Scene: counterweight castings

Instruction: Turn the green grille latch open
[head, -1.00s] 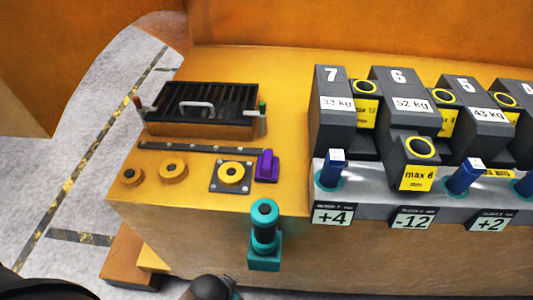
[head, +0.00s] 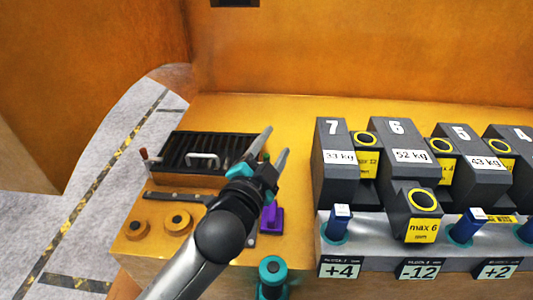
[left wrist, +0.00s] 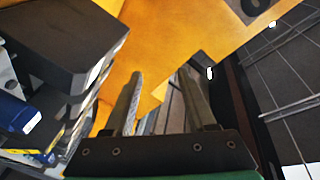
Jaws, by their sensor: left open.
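The black slatted grille (head: 178,150) with a pale handle (head: 203,159) lies at the left of the yellow bench. At its right end, the small green latch (head: 265,157) is partly hidden by my left gripper (head: 277,140). A small red latch (head: 144,154) is at the grille's left end. My left gripper is open, with its fingers over the grille's right end and seemingly either side of the green latch. Contact cannot be told. In the left wrist view the open fingers (left wrist: 157,78) show nothing clearly held, and I cannot make out the latch. My right gripper is not in view.
Dark numbered weight blocks (head: 392,165) stand along the right. A purple part (head: 272,218) and a teal post (head: 272,268) are near my left arm. Yellow round knobs (head: 178,222) lie in front of the grille. Bench between grille and blocks is clear.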

